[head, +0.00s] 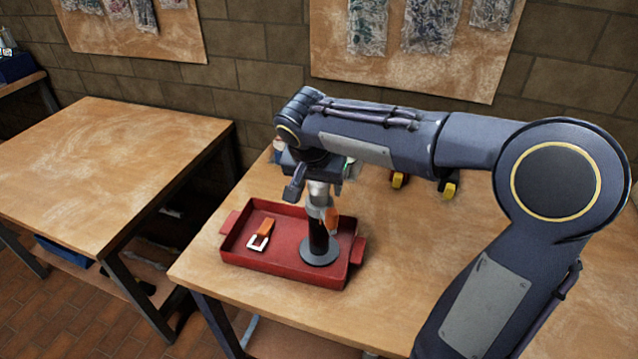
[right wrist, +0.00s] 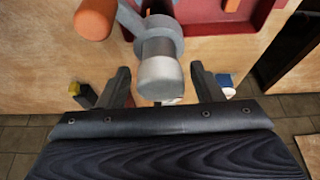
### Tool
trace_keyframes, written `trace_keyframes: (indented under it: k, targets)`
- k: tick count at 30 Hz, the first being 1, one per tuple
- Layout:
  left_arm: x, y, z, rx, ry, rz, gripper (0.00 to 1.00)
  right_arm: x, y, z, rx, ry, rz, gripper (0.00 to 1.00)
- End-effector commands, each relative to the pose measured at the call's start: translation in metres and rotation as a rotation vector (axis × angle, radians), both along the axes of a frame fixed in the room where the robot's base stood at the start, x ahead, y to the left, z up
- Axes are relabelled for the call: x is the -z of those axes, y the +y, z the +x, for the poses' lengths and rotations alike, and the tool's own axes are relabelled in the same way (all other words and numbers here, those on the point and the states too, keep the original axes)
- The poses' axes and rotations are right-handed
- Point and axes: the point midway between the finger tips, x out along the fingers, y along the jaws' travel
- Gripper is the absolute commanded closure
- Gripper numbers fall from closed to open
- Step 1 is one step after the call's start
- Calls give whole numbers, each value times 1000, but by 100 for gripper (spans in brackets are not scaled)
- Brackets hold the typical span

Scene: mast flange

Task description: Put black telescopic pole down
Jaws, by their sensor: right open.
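The black telescopic pole (head: 318,237) stands upright on its round grey base inside the red tray (head: 285,273). Its upper part is light grey, with a grey clamp and an orange lever (head: 331,217). In the right wrist view the pole's grey top (right wrist: 160,78) shows between the fingers, with the orange-tipped lever (right wrist: 95,20) beyond it. My right gripper (head: 322,182) is at the pole's top. In the right wrist view its fingers (right wrist: 160,70) are spread, with a gap on each side of the pole. My left gripper is not in view.
An orange and white piece (head: 262,234) lies in the tray, left of the pole. Yellow-and-black items (head: 448,188) stand at the back of the table (head: 400,270). The table's front right is clear. A second, bare table (head: 110,165) stands to the left, across a gap.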

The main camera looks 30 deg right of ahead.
Motion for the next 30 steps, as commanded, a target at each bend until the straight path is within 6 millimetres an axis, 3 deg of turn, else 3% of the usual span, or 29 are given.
trace_keyframes:
  k: [12, 18, 26, 30]
  targets:
    - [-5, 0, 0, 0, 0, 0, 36, -79, 24, -22, -3, -5, 1, 40]
    - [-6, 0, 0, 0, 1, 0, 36, -102, 31, -29, -2, -3, 0, 40]
    - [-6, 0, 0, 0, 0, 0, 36, -103, 29, -40, -31, 6, 12, 40]
    - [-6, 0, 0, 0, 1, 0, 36, -75, 23, -85, -204, 35, 89, 40]
